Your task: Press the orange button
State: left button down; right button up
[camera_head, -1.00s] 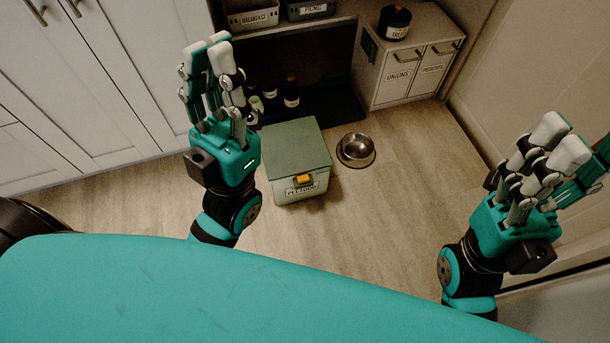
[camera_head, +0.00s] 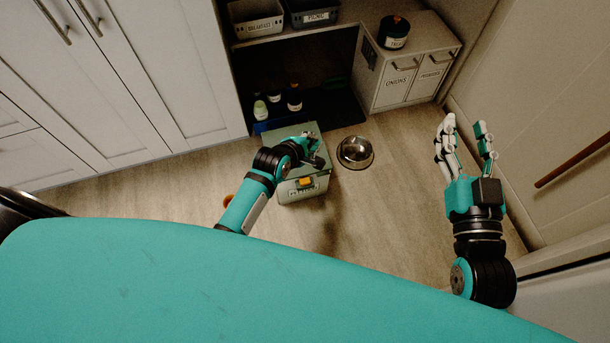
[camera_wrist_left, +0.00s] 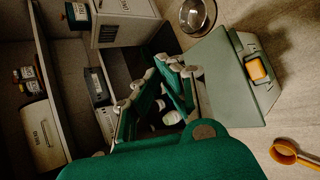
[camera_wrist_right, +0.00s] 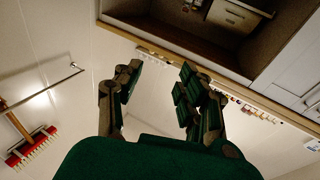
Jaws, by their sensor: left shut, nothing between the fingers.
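The orange button (camera_head: 305,182) is on the front of a pale box with a green lid (camera_head: 313,131), which stands on the floor. In the left wrist view the button (camera_wrist_left: 256,69) shows clearly at the right, unobstructed. My left gripper (camera_head: 314,146) is shut and empty above the box's lid, behind the button as seen from my head. In the left wrist view its fingers (camera_wrist_left: 168,82) lie left of the button, apart from it. My right gripper (camera_head: 466,133) is open and empty, raised over the floor at the right.
A metal bowl (camera_head: 355,152) stands right of the box. An orange scoop (camera_wrist_left: 290,154) lies on the floor, partly hidden by my left arm in the head view. A labelled cabinet (camera_head: 405,75) and shelves with bins (camera_head: 255,27) stand behind. The floor at right is clear.

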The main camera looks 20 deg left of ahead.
pick_arm(q)
jog(key=s+f+n+g, duration=0.2)
jog(key=f, duration=0.1)
jog(key=s+f+n+g, duration=0.1)
jog(key=f, duration=0.1)
pick_arm(e)
jog(key=f, duration=0.1)
jog(key=f+g, duration=0.1)
jog(key=shift+s+d+f+g+h, duration=0.1)
jog(key=shift+d+f+g+h, duration=0.2)
jog(key=shift+f+g, duration=0.1)
jog(key=shift+a, duration=0.1)
